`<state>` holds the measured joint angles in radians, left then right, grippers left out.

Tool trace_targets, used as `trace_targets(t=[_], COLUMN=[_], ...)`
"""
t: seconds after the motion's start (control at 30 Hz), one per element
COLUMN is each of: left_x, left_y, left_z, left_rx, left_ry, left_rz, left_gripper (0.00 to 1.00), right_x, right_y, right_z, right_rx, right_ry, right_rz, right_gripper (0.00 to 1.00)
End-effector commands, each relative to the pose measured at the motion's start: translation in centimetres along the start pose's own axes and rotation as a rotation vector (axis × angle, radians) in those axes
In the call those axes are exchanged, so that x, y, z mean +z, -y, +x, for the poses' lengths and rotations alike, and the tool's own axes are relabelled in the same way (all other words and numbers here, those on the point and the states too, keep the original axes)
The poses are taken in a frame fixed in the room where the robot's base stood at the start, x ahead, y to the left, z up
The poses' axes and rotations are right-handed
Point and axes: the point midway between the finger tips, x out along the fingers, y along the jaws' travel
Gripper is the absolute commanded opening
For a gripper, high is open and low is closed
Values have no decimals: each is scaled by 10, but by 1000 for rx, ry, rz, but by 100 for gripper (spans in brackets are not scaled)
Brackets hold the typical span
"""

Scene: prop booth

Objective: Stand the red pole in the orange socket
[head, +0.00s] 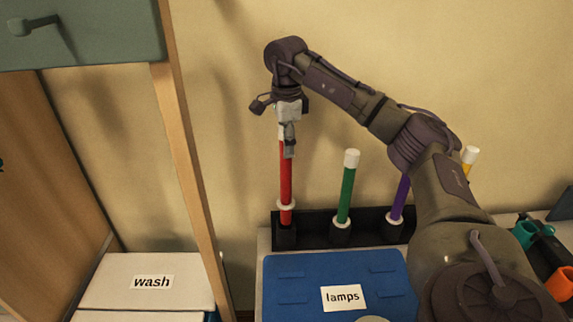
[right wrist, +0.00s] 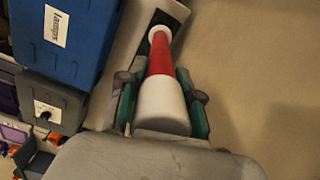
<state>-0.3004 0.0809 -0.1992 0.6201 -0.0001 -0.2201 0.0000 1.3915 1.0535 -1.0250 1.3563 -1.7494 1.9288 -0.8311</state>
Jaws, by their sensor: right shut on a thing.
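The red pole (head: 286,180) stands upright in the leftmost dark holder of a black rack (head: 312,217), with a white ring near its foot. My right gripper (head: 288,138) is shut on the pole's white upper end, coming from above. In the right wrist view the red pole (right wrist: 160,62) runs away from the gripper (right wrist: 162,97), its white end between the green-padded fingers. An orange socket-like piece (head: 561,284) sits at the far right edge, partly cut off. My left gripper is not in view.
A green pole (head: 347,191), a purple pole (head: 399,198) and a yellow pole (head: 469,158) stand to the right. A blue "lamps" case (head: 300,282) lies in front of the rack. A teal piece (head: 524,233) is near the orange one. A wooden post (head: 188,160) rises at left.

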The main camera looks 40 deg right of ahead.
Motion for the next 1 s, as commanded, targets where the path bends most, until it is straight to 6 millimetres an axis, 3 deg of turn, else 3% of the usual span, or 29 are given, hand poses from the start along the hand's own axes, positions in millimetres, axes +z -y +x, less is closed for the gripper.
trace_targets(t=[0.2, 1.0], left_x=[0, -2], left_y=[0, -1], left_z=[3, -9], left_rx=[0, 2], left_ry=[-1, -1], left_rz=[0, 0], left_gripper=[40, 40], right_x=[0, 0], right_y=[0, 0], right_z=[-17, -22], right_rx=[-1, -1], right_ry=[1, 0], right_rz=[0, 0], right_gripper=[0, 0])
